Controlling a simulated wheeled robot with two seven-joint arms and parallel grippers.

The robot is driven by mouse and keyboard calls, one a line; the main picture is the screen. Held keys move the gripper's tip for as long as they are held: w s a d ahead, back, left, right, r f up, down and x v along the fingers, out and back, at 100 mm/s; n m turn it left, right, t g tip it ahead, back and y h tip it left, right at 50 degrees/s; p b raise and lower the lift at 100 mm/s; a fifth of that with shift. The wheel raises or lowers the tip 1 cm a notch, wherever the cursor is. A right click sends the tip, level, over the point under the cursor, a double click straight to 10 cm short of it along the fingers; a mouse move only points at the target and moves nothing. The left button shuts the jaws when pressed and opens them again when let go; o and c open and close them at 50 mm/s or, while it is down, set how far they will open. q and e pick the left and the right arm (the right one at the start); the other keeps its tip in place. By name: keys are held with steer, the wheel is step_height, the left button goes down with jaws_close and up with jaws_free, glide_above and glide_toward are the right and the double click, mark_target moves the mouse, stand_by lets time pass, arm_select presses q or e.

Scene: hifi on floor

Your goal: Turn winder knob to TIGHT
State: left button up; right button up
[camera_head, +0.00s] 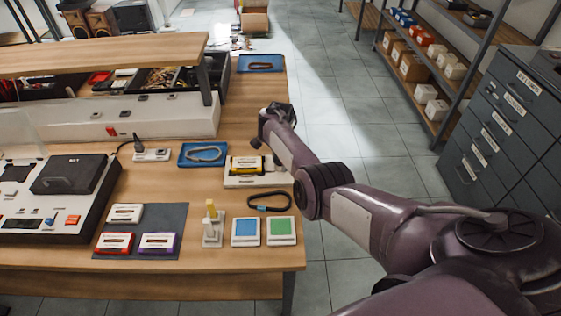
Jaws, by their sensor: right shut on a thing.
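The winder (232,182) is a pale base with a yellow and black body on top, near the right edge of the wooden workbench. My right arm comes in from the right and bends over the winder's right end. My right gripper (258,143) is small in this view, at the winder's upper right, shut on the winder knob. The knob itself is hidden by my gripper and wrist, so its pointing and any TIGHT mark cannot be read. My left gripper is not in view.
Beside the winder are a blue tray (184,161) with a grey loop, a dark band (251,203), and blue (245,239) and green (282,226) pads. Cassettes lie on a grey mat (178,213). A black-lidded deck (68,176) stands left. Drawers (470,158) stand right; the floor between is clear.

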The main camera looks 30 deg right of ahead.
steer(key=shift+f+m, duration=0.1)
steer(key=shift+m, duration=0.5)
steer(key=o, duration=1)
step_height(320, 180, up, 8)
steer(key=shift+f+p, duration=0.1)
steer(key=shift+p, duration=0.5)
